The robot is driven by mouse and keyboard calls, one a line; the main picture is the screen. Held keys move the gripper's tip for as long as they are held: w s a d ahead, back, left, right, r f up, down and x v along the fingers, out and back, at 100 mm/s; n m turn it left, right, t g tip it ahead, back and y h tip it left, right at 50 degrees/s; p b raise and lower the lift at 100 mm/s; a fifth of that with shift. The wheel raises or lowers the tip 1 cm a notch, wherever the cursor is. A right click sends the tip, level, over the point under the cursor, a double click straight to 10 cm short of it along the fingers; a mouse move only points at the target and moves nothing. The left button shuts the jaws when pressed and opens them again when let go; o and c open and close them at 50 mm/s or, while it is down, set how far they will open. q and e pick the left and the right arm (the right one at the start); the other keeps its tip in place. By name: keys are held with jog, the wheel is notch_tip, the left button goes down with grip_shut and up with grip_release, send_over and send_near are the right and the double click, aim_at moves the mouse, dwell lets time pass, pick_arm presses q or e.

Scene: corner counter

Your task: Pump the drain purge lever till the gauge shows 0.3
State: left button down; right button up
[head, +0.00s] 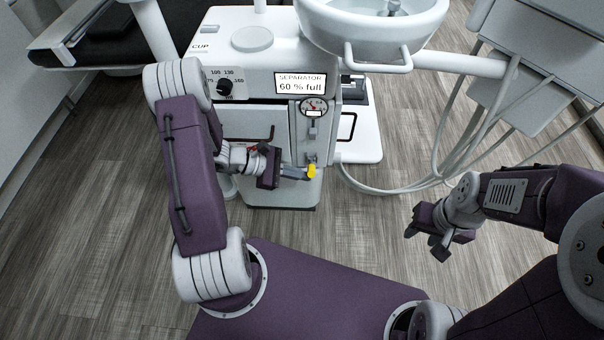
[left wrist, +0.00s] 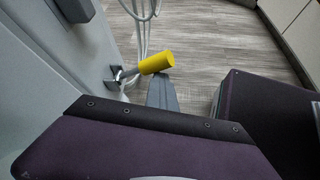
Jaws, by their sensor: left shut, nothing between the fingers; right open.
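The purge lever has a yellow grip (head: 311,171) and sticks out low on the front of the white cabinet; it also shows in the left wrist view (left wrist: 157,63). The round gauge (head: 313,107) sits above it on the same panel; its needle reading is too small to tell. My left gripper (head: 306,174) is shut and empty, its fingertips right at the yellow grip in the head view. In the left wrist view a grey finger lies just below the grip; I cannot tell whether they touch. My right gripper (head: 423,244) is open and empty over the floor at the right.
A display (head: 301,83) reads "SEPARATOR 60 % full". A black dial (head: 225,86) is left of it. A white basin (head: 375,30) overhangs the cabinet, and loose hoses (head: 440,150) hang at the right. The floor in front is clear.

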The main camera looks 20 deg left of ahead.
pick_arm(q)
jog(key=shift+w+a+r, duration=0.2)
jog(key=shift+w+r, duration=0.15)
jog(key=shift+r, duration=0.2)
jog(key=s+a+p, duration=0.2)
jog(key=s+a, duration=0.1)
jog(key=a, duration=0.3)
jog(key=s+a+p, duration=0.2)
jog(key=s+a, duration=0.1)
jog(key=a, duration=0.4)
jog(key=shift+s+r, duration=0.2)
jog(key=shift+s, duration=0.05)
